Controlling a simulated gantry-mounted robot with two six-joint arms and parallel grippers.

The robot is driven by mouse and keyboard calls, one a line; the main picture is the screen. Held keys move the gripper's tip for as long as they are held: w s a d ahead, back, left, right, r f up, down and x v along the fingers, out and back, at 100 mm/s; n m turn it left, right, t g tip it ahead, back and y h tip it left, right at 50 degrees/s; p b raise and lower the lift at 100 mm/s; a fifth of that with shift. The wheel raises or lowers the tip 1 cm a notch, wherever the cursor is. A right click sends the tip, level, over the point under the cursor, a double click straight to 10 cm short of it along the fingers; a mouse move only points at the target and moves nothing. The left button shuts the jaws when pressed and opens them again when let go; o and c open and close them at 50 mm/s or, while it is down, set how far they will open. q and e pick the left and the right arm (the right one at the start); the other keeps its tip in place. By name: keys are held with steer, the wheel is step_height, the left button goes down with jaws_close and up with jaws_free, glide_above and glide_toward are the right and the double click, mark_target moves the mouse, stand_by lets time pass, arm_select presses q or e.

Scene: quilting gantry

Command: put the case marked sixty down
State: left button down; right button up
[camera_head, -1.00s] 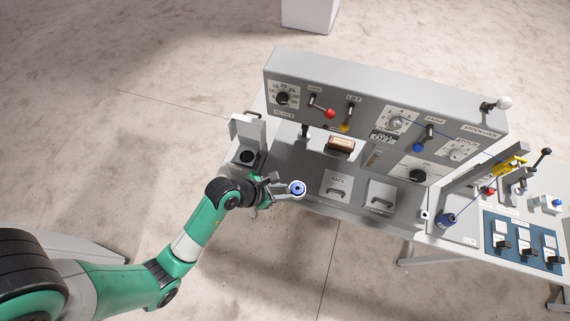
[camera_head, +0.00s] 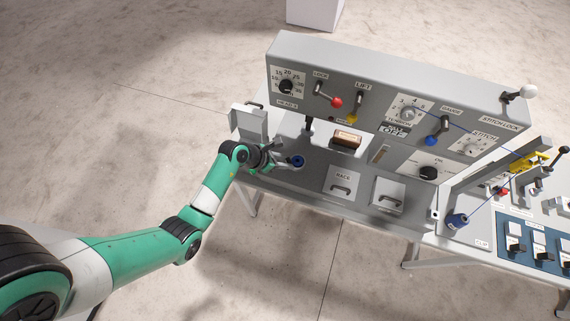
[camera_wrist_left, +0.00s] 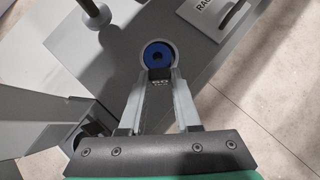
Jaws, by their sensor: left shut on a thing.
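The case marked 60 (camera_wrist_left: 160,80) is a small case with a round end and a blue disc with a dark centre. In the left wrist view it sits between the fingertips of my left gripper (camera_wrist_left: 158,88), which is shut on it. In the head view the case (camera_head: 298,161) shows at the tip of my left gripper (camera_head: 285,161), over the left part of the grey machine bed (camera_head: 310,180). I cannot tell whether the case touches the bed. My right gripper is not in view.
A grey panel (camera_head: 385,75) with dials and levers stands behind the bed. An open flap (camera_head: 250,122) is at the left end. Two handled covers lie on the bed, one marked RACE (camera_head: 342,180). A blue spool (camera_head: 458,220) stands to the right.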

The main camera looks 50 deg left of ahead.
arm_select(q)
steer(key=shift+w+a+f, duration=0.1)
steer(key=shift+a+f, duration=0.05)
steer(key=shift+f, duration=0.2)
steer(key=shift+f+b, duration=0.5)
steer(key=shift+f, duration=0.9)
steer(key=shift+f, duration=0.1)
steer(key=c, duration=0.6)
jaws_free()
steer(key=shift+f, duration=0.1)
steer(key=shift+r, duration=0.25)
steer(key=p+v, duration=0.3)
steer(key=v, duration=0.8)
steer(key=shift+s+a+r, duration=0.15)
steer(key=shift+s+r, duration=0.15)
